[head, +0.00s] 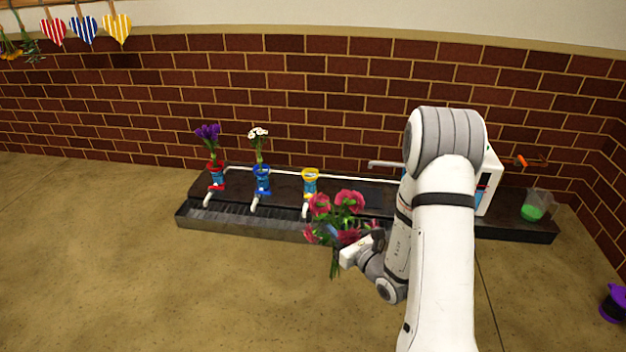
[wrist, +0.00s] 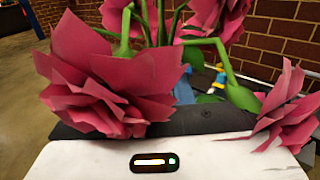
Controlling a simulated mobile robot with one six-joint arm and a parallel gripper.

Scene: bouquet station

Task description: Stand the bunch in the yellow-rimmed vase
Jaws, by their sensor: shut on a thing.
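The bunch of pink-red flowers with green stems (head: 349,202) is held upright by my gripper (head: 338,236), in front of the dark bench; its stems hang below the gripper. My gripper is shut on the bunch, and its fingertips are mostly hidden by the blooms. In the wrist view the bunch's blooms (wrist: 110,75) fill much of the picture. The yellow-rimmed vase (head: 310,181) stands on the bench just behind and left of the bunch, and no flowers show in it. The blooms overlap its lower part in the head view.
A red-rimmed vase (head: 217,177) with purple flowers and a blue-rimmed vase (head: 262,181) with white flowers stand to the left on the dark bench (head: 365,195). A clear container with green contents (head: 533,207) stands at right. A brick wall (head: 250,100) is behind.

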